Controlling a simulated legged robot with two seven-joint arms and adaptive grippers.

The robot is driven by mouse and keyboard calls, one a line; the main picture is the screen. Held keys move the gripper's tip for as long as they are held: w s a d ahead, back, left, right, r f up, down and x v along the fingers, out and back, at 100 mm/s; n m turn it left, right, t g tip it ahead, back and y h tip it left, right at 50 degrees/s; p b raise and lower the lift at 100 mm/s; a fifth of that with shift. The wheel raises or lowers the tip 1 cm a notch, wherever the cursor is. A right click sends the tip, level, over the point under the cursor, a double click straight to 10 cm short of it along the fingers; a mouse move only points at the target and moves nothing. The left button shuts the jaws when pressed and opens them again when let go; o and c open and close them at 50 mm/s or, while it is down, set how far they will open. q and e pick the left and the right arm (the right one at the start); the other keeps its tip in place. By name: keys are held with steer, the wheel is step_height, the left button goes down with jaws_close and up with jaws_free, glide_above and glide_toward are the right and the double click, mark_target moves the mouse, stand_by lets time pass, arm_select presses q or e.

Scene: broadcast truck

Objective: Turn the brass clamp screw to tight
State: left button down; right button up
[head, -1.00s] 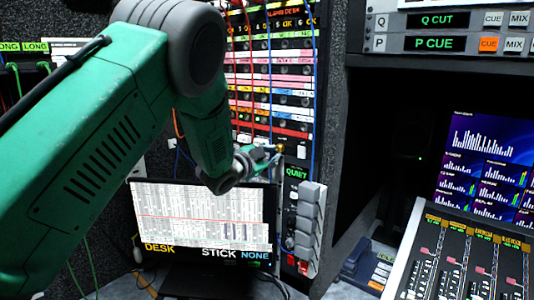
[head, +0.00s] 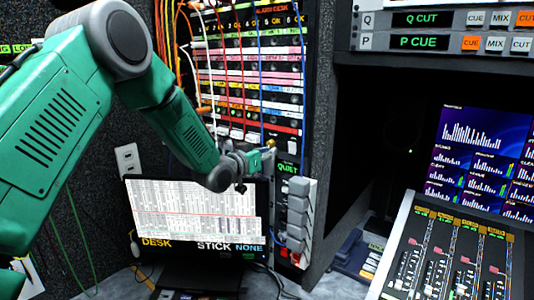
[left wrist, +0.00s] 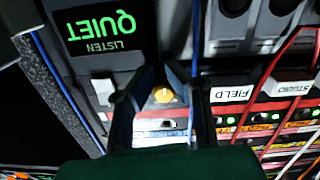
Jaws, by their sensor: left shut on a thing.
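The brass clamp screw (head: 271,143) is small and yellow. It sits at the lower right of the patch rack, just above the panel lettered QUIET. In the left wrist view, the screw (left wrist: 165,95) shows as a round yellow knob between the two dark fingers. My left gripper (head: 263,154) reaches it from the left, and its fingers (left wrist: 163,86) are shut on the screw from both sides. How far the screw is turned cannot be told. My right gripper is not in view.
A monitor (head: 195,212) stands below my left forearm. Coloured cables (head: 259,60) hang in front of the patch rack (head: 240,86). Grey switches (head: 297,212) lie below the QUIET panel (left wrist: 103,26). A fader desk (head: 450,262) and a screen (head: 482,155) are at the right.

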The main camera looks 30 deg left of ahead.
arm_select(q)
steer(key=r, duration=0.1)
steer(key=r+n, duration=0.1)
steer(key=shift+w+r+t, duration=0.3)
steer(key=shift+w+r, duration=0.05)
steer(key=shift+a+n, duration=0.15)
steer(key=shift+n, duration=0.35)
steer(key=c, duration=1.4)
jaws_free()
steer(key=shift+o, duration=0.2)
steer(key=shift+s+a+f, duration=0.1)
steer(key=shift+s+a, duration=0.05)
steer(key=shift+s, duration=0.2)
steer(key=shift+s+a+f, duration=0.1)
steer(key=shift+s+f, duration=0.05)
steer(key=shift+f, duration=0.1)
steer(key=s+a, duration=0.1)
steer(key=s, duration=1)
steer(key=shift+s, duration=0.3)
steer(key=shift+d+r, duration=0.1)
steer(key=shift+r, duration=0.05)
